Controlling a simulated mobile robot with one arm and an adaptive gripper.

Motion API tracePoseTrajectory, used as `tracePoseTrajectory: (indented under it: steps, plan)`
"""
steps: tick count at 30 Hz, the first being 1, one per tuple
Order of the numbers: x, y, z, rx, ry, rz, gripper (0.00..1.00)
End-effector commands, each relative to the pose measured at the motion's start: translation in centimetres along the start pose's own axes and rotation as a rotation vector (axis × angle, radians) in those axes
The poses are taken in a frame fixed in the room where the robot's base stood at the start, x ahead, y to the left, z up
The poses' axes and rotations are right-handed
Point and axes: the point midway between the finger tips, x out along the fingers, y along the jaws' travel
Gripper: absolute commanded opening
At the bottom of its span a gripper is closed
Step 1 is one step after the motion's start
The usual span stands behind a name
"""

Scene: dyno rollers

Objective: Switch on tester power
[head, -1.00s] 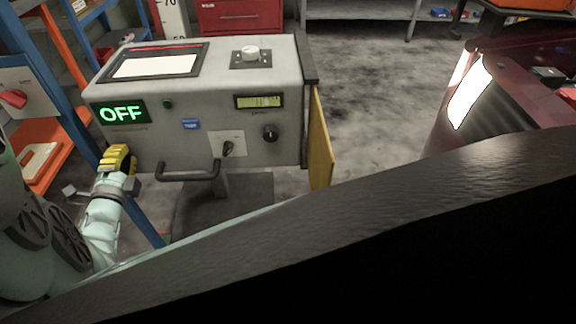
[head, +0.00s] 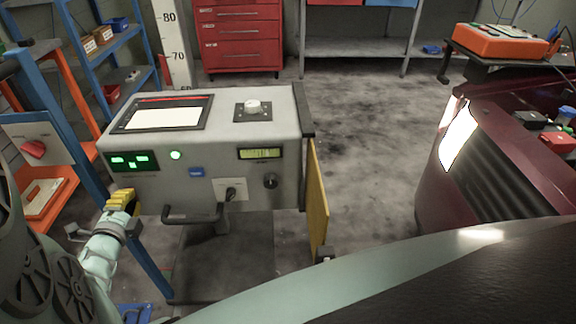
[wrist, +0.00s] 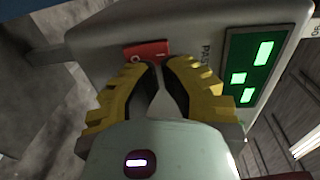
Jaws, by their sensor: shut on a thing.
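The tester is a grey console (head: 225,145) with a paper sheet and white knob on top. Its small screen (head: 133,160) shows green blocks, and a round lamp (head: 176,155) glows green. The same screen shows in the wrist view (wrist: 246,72). My gripper (head: 122,195) is at the console's left side, below the screen. In the wrist view my gripper's yellow fingers (wrist: 157,72) are shut at a red switch (wrist: 147,50) marked with a white O. The fingertips partly hide the contact. The front also has a key switch (head: 231,194) and a black knob (head: 270,181).
A U-shaped handle (head: 192,216) sticks out of the console front. A yellow panel (head: 318,200) stands at its right side. A blue and orange rack (head: 70,165) is close on the left. A dark red car (head: 470,150) is at the right, with open floor (head: 375,150) between.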

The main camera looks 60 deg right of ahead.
Motion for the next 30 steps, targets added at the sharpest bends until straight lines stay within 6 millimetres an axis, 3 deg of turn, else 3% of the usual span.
tracePoseTrajectory:
  steps: [9,18,30]
  plan:
    - [-5.8,0.2,0.2,-0.002,-0.006,0.010,0.00]
    - [-10.3,0.1,0.3,-0.001,-0.006,0.007,0.00]
    - [-11.5,0.0,0.2,-0.003,-0.006,0.005,0.00]
